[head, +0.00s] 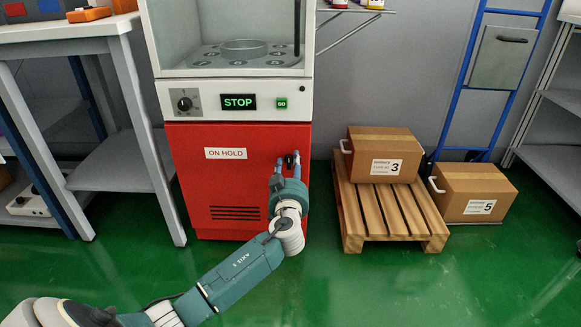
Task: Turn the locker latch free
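The red locker (190,180) stands under the white machine cabinet and carries a white "ON HOLD" label. A small dark latch (289,160) sits near the upper right of its front. My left gripper (290,162) is at the latch, with one finger on each side of it. The fingers are apart, but I cannot tell whether they touch the latch. The gripper partly hides the latch, so its turn angle is unclear. My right gripper is not in view.
Above the locker are a dial (184,103), a green "STOP" display (238,102) and a green button (282,103). A wooden pallet (352,215) with box 3 (380,145) stands to the right, beside box 5 (480,190). A workbench (70,30) is on the left. The green floor in front is clear.

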